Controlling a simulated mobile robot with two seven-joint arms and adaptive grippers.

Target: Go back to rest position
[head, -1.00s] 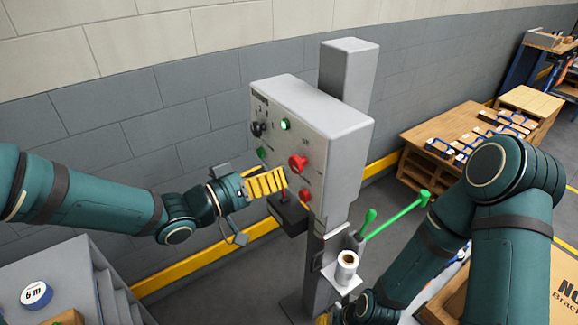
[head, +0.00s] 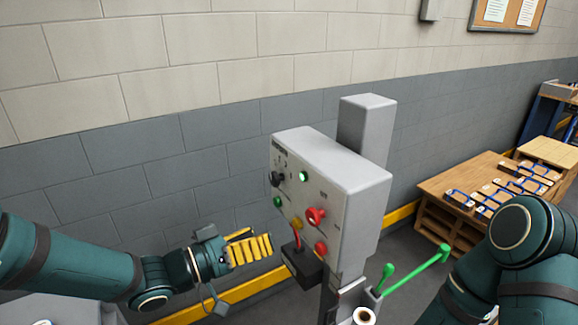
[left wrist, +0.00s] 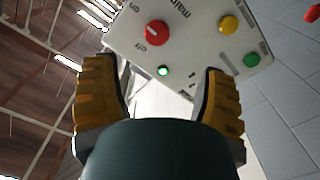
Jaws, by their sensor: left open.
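My left gripper (head: 252,250) is open and empty, to the left of a grey control box (head: 340,180) on a post. In the left wrist view its two yellow fingers (left wrist: 163,95) are spread apart, with the panel (left wrist: 185,50) beyond them and nothing between them. The panel carries a red knob (left wrist: 157,33), a yellow button (left wrist: 228,24) and green buttons. My right arm (head: 520,260) comes in at the lower right, and its gripper is out of the picture.
Green levers (head: 415,270) and a white roll (head: 364,316) are lower on the post. A block wall (head: 150,160) is behind.

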